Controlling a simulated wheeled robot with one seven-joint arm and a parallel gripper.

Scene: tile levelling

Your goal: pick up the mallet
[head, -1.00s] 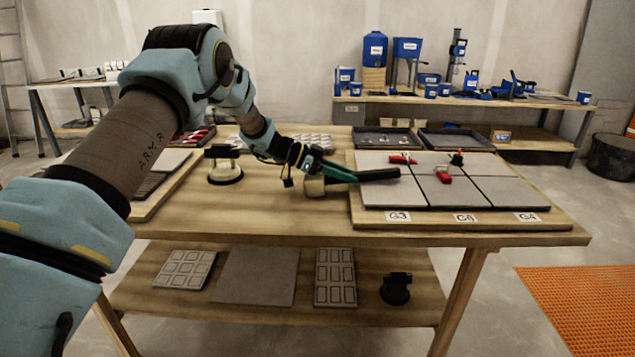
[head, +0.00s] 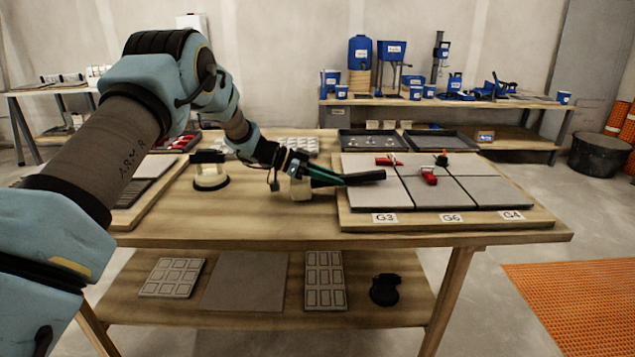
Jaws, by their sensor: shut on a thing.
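The mallet has a pale head (head: 299,188) and a dark handle (head: 362,178). The handle points right and its end reaches over the left grey tile of the tile board. The head is low over the bare middle of the table, just left of the board; whether it touches the wood I cannot tell. My gripper (head: 303,170) comes in from the upper left and is shut on the mallet near the head end of its handle. The gripper partly covers the mallet, and the exact finger contact is too small to make out.
The tile board (head: 480,222) carries grey tiles, red pieces (head: 428,178) and labels G3, G6, G4. A suction-cup-like tool (head: 210,172) stands left of my gripper. Two dark trays (head: 373,143) lie behind. The table (head: 260,222) is clear in front.

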